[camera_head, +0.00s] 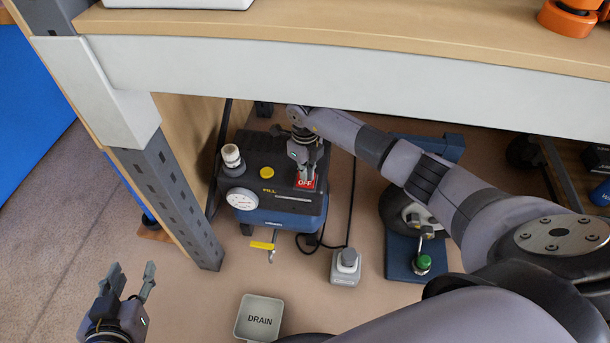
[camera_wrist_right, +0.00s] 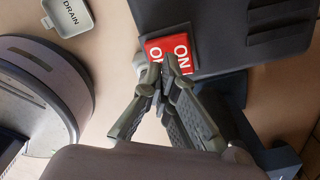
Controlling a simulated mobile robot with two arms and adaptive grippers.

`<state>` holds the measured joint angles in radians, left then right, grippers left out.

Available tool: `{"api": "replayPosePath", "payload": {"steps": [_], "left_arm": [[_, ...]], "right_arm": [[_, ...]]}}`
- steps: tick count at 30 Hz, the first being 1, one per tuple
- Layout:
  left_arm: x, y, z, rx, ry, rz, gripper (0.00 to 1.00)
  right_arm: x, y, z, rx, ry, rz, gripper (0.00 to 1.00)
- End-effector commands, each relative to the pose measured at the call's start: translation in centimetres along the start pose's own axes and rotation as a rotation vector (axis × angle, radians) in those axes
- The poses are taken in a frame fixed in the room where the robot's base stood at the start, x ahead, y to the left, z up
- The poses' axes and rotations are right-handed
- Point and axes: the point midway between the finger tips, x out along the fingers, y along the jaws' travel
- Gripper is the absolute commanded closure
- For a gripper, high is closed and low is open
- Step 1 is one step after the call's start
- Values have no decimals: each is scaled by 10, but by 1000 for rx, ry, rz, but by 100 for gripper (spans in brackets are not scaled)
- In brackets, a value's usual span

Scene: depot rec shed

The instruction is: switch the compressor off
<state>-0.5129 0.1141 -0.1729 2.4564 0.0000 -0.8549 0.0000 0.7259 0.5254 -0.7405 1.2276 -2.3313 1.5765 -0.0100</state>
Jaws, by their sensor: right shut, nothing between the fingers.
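The compressor (camera_head: 262,210), with a black top and blue body, stands on the floor under the workbench. Its red switch (camera_head: 306,183) is on top; OFF lettering shows in the head view. In the right wrist view the red switch (camera_wrist_right: 168,45) shows ON lettering, partly covered by my fingers. I cannot tell which way it is set. My right gripper (camera_head: 305,167) is shut and empty, pointing down at the switch; its tips also show in the right wrist view (camera_wrist_right: 168,70). They are at the switch, but contact is unclear. My left gripper (camera_head: 134,282) is open and empty, away at lower left.
The workbench top (camera_head: 350,28) and its grey leg (camera_head: 170,195) frame the space. A gauge (camera_head: 242,199) and yellow-handled valve (camera_head: 262,245) are on the compressor's front. A DRAIN tray (camera_head: 259,317), a small grey box (camera_head: 346,267) and a green-knobbed device (camera_head: 423,263) are nearby.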

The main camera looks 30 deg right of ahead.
Motion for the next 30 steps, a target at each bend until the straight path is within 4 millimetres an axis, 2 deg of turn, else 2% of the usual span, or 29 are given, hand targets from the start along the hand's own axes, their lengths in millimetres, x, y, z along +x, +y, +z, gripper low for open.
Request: {"api": "replayPosePath", "payload": {"steps": [30], "left_arm": [[-31,-10,73,-6,-389,-23,60]], "right_arm": [[-20,0,0,1,-1,1,100]]}}
